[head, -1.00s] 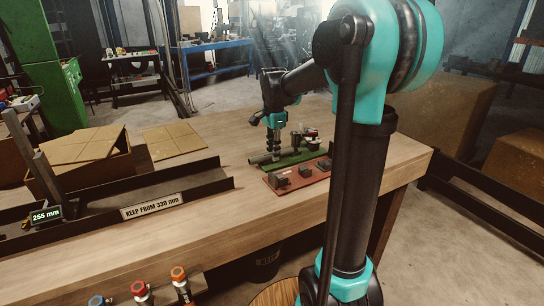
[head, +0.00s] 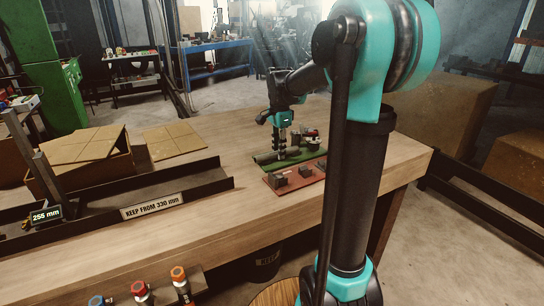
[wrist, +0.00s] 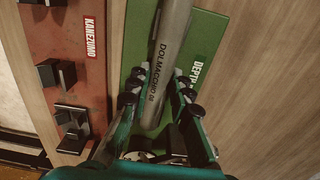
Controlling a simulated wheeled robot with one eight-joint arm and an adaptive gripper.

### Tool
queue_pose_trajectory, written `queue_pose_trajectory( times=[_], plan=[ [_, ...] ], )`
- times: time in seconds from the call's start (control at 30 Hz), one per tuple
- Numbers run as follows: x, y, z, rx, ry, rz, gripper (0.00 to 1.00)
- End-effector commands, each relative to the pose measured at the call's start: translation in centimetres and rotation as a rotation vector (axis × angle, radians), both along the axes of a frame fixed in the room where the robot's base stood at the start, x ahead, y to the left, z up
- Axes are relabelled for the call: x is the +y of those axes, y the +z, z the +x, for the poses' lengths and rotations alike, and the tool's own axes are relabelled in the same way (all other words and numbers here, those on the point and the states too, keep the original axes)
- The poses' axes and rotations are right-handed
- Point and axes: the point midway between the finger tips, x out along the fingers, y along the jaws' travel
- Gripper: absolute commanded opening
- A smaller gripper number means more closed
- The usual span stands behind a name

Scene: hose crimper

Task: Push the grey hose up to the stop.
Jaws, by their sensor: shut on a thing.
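The grey hose (wrist: 172,40) is printed with dark lettering and lies along the green plate (wrist: 213,30). My gripper (wrist: 160,82) is shut on the hose, with a finger on each side. In the head view my gripper (head: 281,146) points down over the green plate (head: 289,162), and the hose's free end (head: 264,158) sticks out to its left. A dark and metal fitting (wrist: 170,142) sits at the near end of the hose, partly hidden by my gripper. I cannot tell whether the hose touches a stop.
A red plate (head: 274,182) with dark blocks lies beside the green one. A dark rail (head: 205,186) with a "KEEP FROM 330 mm" sign (head: 152,206) and a display reading 255 mm (head: 46,214) runs left. Cardboard boxes (head: 95,150) stand behind it.

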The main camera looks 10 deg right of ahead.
Motion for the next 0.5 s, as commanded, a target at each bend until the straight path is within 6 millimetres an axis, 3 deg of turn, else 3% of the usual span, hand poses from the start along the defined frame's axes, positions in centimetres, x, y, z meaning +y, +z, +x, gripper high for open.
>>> queue_pose_trajectory(
  times=[0.5],
  plan=[
    [-1.14,0.01,0.38,0.000,0.000,0.000,0.00]
  ],
)
